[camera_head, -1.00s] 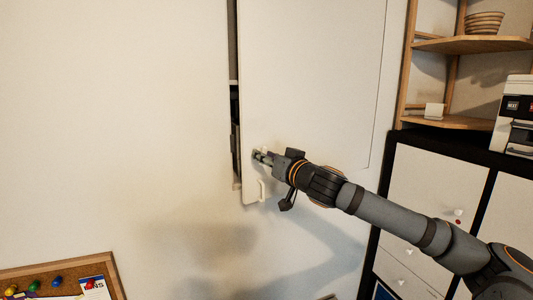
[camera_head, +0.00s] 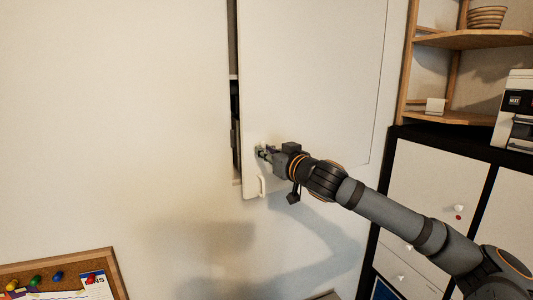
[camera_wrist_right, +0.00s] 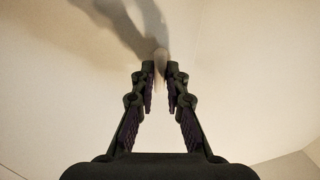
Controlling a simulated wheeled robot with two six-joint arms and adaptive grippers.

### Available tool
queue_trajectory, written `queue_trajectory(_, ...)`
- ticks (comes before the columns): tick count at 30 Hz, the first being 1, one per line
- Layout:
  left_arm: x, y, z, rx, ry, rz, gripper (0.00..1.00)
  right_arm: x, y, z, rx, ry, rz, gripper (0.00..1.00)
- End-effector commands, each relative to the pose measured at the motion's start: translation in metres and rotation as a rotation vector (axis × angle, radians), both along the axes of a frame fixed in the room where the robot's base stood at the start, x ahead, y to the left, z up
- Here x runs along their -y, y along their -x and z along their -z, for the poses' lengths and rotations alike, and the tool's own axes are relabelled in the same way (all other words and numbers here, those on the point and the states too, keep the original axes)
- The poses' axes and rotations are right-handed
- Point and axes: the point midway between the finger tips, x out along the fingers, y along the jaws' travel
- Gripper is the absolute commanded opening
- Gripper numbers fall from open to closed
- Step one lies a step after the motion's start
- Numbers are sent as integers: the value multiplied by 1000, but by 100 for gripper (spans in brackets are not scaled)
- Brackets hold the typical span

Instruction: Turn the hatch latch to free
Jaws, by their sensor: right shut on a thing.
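The white hatch door (camera_head: 310,80) stands slightly ajar in the wall, with a dark gap along its left edge. My right gripper (camera_head: 262,152) is at the lower left of the door, at the latch. In the right wrist view the gripper (camera_wrist_right: 160,78) is shut on the small pale latch (camera_wrist_right: 160,58), which sits between its fingertips. The fingers hide much of the latch in the head view, so its exact angle cannot be told. A white pull handle (camera_head: 262,186) is on the door just below the gripper. My left gripper is not in view.
A wooden shelf (camera_head: 470,40) with a bowl (camera_head: 487,17) stands at the right. Below it is a black-framed cabinet (camera_head: 435,180) with white doors; a printer (camera_head: 515,110) is at the right edge. A cork board (camera_head: 60,272) is at lower left. The wall left of the hatch is clear.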

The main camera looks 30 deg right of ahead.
Motion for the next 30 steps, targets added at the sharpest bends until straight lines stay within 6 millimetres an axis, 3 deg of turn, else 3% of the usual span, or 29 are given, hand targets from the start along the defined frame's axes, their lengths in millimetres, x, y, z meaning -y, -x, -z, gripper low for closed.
queue_trajectory(5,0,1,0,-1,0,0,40,0,0,-1,1,0,0,0)
queue_trajectory(6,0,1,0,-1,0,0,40,0,0,-1,1,0,0,16)
queue_trajectory(11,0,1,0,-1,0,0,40,0,0,-1,1,-1,0,35)
queue_trajectory(22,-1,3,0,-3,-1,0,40,1,0,-6,5,-7,5,35)
queue_trajectory(30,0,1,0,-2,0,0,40,0,0,-50,11,-14,-1,35)
